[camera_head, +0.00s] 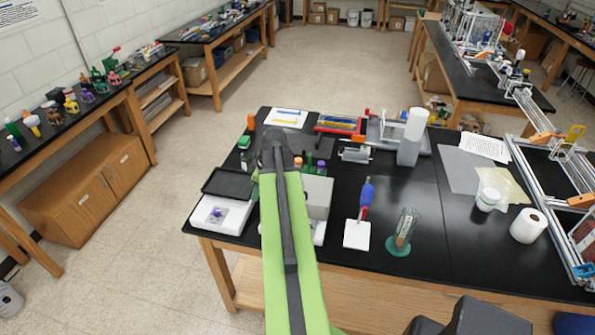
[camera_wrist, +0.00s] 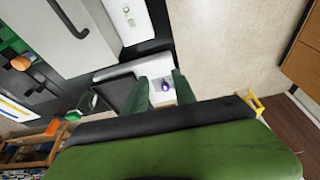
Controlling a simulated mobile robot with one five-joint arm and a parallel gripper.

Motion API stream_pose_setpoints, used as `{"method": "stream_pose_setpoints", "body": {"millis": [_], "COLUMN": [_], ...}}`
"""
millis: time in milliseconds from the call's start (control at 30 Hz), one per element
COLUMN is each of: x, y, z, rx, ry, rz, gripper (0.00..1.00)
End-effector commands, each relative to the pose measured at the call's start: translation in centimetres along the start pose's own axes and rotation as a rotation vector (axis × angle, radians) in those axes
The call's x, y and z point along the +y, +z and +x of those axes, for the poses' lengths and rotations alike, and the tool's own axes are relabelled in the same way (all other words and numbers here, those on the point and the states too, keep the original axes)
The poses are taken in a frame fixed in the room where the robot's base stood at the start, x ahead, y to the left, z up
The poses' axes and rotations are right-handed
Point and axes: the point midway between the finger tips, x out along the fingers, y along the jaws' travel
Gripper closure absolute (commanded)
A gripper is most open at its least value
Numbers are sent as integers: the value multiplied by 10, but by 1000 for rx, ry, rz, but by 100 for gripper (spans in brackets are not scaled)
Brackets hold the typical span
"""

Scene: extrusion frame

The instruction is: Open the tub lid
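A shallow white tub (camera_head: 205,217) sits at the table's front left corner in the head view. A small purple thing lies in it. A black lid-like panel (camera_head: 228,182) stands open at its back edge. In the wrist view the tub (camera_wrist: 162,83) shows beyond my fingers, with the purple thing between them and the black panel (camera_wrist: 117,94) to the left. My gripper (camera_wrist: 160,88) is open, two green fingers apart with nothing held. Whether a finger touches the tub or panel I cannot tell. In the head view my arm hides the gripper.
A grey box (camera_head: 317,195) stands right of my arm. Further right are a white card (camera_head: 357,235), a blue-handled tool (camera_head: 367,192), a glass piece on a green base (camera_head: 401,240), a white jar (camera_head: 488,199) and a paper roll (camera_head: 528,226). Floor left of the table is clear.

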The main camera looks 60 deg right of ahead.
Motion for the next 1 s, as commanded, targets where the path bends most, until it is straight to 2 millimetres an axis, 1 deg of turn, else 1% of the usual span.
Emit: {"method": "stream_pose_setpoints", "body": {"millis": [33,100,200,233,300,367,500,567,633,1000], "x": [31,60,86,91,99,102,103,104,105,117], "y": [26,63,105,115,131,138,142,142,142,137], "z": [-44,-75,-107,-113,-123,-127,-125,-120,-109,-27], "rx": [24,49,71,74,80,82,82,82,82,82], "ry": [30,68,117,127,146,154,158,158,157,156], "rz": [-6,-39,-76,-86,-100,-109,-116,-115,-115,-115], "gripper": [67,67,67,67,67,67,67,67,67,67]}}
